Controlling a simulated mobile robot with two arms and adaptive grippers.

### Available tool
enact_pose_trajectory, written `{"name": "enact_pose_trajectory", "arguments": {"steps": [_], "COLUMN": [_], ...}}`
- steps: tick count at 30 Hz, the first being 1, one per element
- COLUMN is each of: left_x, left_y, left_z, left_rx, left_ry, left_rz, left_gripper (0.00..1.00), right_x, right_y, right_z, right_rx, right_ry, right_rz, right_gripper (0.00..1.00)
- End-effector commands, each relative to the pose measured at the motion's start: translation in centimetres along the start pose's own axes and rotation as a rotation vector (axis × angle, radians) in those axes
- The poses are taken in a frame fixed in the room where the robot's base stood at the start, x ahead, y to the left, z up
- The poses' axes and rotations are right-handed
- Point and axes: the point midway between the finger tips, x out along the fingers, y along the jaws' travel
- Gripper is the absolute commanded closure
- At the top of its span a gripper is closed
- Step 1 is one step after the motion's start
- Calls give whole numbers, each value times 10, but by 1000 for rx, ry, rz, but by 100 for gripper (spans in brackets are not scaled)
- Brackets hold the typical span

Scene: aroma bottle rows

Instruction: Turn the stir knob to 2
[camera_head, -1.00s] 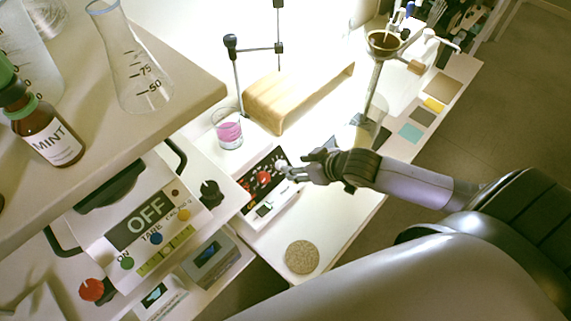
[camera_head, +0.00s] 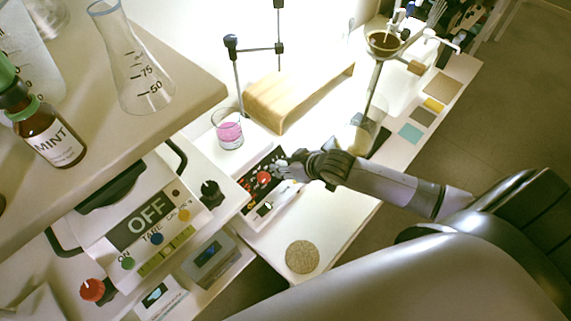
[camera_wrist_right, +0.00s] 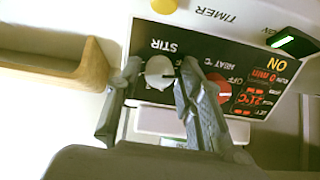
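The stir knob (camera_wrist_right: 158,72) is a pale round knob below the word STIR on a black panel, upside down in the right wrist view. A dark mark sits at its right edge. My right gripper (camera_wrist_right: 160,70) is open, with one finger on each side of the knob. Narrow gaps seem to show, so I cannot tell whether it touches. In the head view my right gripper (camera_head: 284,166) is over the far right part of the stirrer's panel (camera_head: 252,184) and hides the knob. My left gripper is not in view.
A red heat knob (camera_wrist_right: 222,88) is close beside the right finger. A beaker of pink liquid (camera_head: 229,132) and a wooden stand (camera_head: 290,98) are behind. A round cork mat (camera_head: 302,257) lies in front.

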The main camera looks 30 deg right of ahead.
Motion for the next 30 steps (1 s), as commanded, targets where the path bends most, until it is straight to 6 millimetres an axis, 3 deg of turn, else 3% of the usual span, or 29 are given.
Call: {"name": "enact_pose_trajectory", "arguments": {"steps": [14,23,30], "left_x": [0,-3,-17], "left_y": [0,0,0], "left_z": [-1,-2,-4], "left_rx": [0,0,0], "left_ry": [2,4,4], "left_rz": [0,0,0], "left_gripper": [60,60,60], "right_x": [0,-1,-2], "right_y": [0,0,0], "right_z": [0,-1,-2], "right_rx": [0,21,129], "right_ry": [0,0,-1], "right_rz": [0,-2,-11], "right_gripper": [100,100,100]}}
